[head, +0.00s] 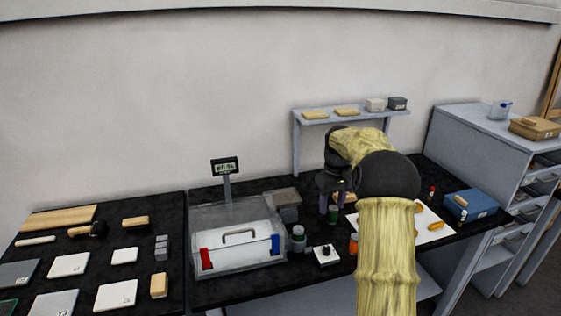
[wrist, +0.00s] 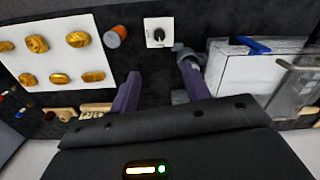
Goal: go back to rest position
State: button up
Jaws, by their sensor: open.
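My gripper (head: 328,212) hangs over the black bench in the head view, below my yellow arm. In the wrist view its two purple fingers (wrist: 160,78) stand wide apart with nothing between them. A small white plate with a dark knob (wrist: 158,33) lies beyond the fingertips; it also shows in the head view (head: 326,254). A white sheet (wrist: 55,75) with several gold pieces (wrist: 78,39) lies left of the fingers in the wrist view. My arm partly hides this sheet in the head view.
A clear case with a white box (head: 240,245) stands left of my gripper, with small jars (head: 298,240) beside it. An orange jar (wrist: 119,33) is close by. A shelf (head: 350,115) stands behind, a blue box (head: 470,203) to the right. Tiles (head: 116,294) cover the left bench.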

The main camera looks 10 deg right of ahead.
jog(key=s+a+t, duration=0.1)
jog(key=s+a, duration=0.9)
jog(key=a, duration=0.1)
jog(key=s+a+f+m, duration=0.1)
jog(key=s+a, duration=0.2)
jog(key=s, duration=0.5)
jog(key=s+a+f+m+t, duration=0.1)
jog(key=s+a, duration=0.3)
jog(key=s, duration=0.5)
jog(key=shift+s+f+t, duration=0.3)
jog(key=shift+f, duration=0.5)
